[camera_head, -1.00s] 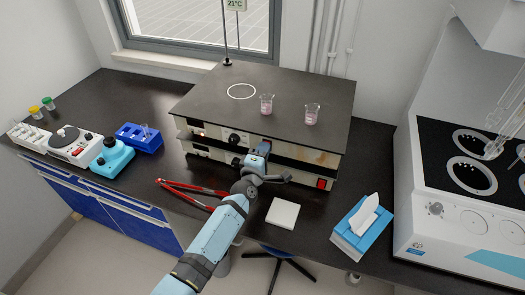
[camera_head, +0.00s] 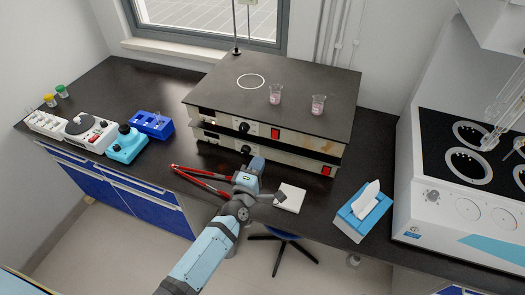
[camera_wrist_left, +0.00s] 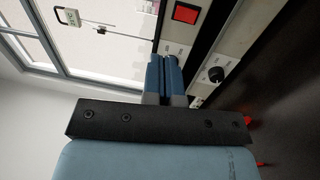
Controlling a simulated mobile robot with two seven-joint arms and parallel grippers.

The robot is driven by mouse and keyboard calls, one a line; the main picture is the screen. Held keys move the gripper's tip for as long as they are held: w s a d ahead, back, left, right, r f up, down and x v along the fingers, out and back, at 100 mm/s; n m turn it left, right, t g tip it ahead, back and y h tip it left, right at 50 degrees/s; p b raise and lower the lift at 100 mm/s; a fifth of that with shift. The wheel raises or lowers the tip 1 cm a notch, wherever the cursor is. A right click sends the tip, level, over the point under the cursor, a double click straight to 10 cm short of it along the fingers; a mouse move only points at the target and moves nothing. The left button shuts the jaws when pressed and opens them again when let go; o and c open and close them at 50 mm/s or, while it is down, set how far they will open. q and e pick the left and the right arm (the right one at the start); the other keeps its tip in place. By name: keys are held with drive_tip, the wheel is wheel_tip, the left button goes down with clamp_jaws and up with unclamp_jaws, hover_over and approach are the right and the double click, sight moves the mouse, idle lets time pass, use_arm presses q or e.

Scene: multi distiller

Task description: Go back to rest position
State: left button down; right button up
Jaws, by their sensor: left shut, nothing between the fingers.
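My left gripper (camera_head: 257,162) is in front of the stacked hot plate units, close to the front panel of the lower one (camera_head: 290,161). Its two blue fingers are together with nothing between them, as the left wrist view shows (camera_wrist_left: 165,72). In that view a red switch (camera_wrist_left: 186,12) and a black knob (camera_wrist_left: 216,74) on the panels lie just beyond and beside the fingers. My right gripper is not in view.
Red tongs (camera_head: 200,171), a white pad (camera_head: 290,198) and a tissue box (camera_head: 362,212) lie around the arm. A blue rack (camera_head: 152,125) stands left.

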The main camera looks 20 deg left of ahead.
use_arm(q)
drive_tip(key=shift+s, duration=0.3)
drive_tip(key=s+f+m+g+h, duration=0.1)
drive_tip(key=s+f+m+g, duration=0.1)
drive_tip(key=s+m, duration=0.5)
drive_tip(key=s+f+m+g, duration=0.3)
drive_tip(key=s+m, duration=0.3)
drive_tip(key=s, duration=0.3)
drive_tip(key=s+a+f+m+g+h, duration=0.1)
drive_tip(key=s+f+m+g, duration=0.2)
drive_tip(key=s+f+m, duration=0.2)
drive_tip(key=s+m, duration=0.2)
drive_tip(key=s, duration=0.2)
drive_tip(key=shift+m+h, duration=0.3)
drive_tip(key=shift+s+a, duration=0.1)
drive_tip(key=shift+a, duration=0.1)
